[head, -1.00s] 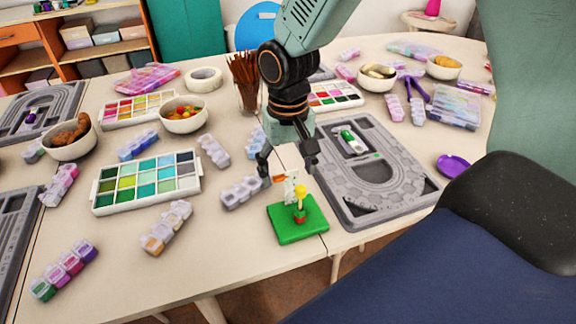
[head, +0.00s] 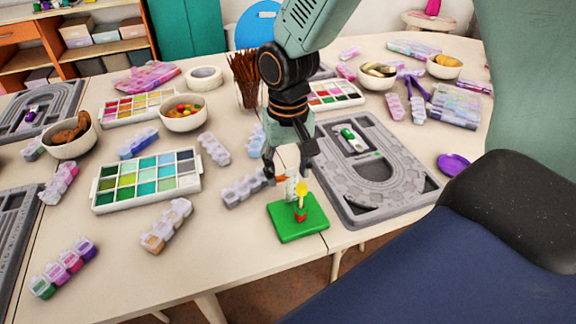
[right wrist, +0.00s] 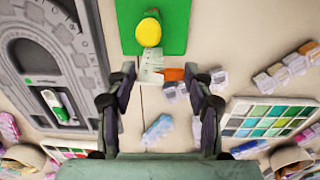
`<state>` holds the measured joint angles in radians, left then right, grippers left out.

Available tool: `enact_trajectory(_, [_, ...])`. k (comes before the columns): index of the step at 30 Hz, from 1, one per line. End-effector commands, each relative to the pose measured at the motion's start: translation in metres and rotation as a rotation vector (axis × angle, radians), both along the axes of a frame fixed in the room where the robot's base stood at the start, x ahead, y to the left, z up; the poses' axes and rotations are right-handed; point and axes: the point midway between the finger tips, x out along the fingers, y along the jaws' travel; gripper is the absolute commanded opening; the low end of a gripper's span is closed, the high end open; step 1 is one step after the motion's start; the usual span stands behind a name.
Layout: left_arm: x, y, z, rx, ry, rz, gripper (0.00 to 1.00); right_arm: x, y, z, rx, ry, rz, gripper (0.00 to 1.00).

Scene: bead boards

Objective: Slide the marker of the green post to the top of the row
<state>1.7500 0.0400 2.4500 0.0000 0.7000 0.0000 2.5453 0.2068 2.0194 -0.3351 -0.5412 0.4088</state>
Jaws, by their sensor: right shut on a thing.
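The green post stand has a square green base (head: 290,229) on the table near its front edge. A yellow knob (head: 301,188) tops the post, with a red part (head: 300,216) at its foot. A pale, marked upright strip (head: 291,190) stands behind it. My right gripper (head: 292,177) reaches down over the strip from behind. Its fingers are around a small orange marker (head: 281,179) beside the strip. In the right wrist view, the orange marker (right wrist: 174,74) and the pale strip (right wrist: 151,68) lie between the fingertips; the exact contact is unclear. My left gripper is out of view.
A grey bead board (head: 403,190) lies just right of the stand. A pale bead box (head: 243,188) is close on its left. A paint palette (head: 97,198) and another bead box (head: 166,226) lie farther left.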

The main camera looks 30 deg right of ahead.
Motion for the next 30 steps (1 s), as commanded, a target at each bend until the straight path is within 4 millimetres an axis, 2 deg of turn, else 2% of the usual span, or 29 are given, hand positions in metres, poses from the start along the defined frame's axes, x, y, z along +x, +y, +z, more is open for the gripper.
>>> enact_trajectory(30, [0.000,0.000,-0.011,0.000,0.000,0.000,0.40,0.000,0.000,-0.027,-0.001,0.000,0.001,0.24])
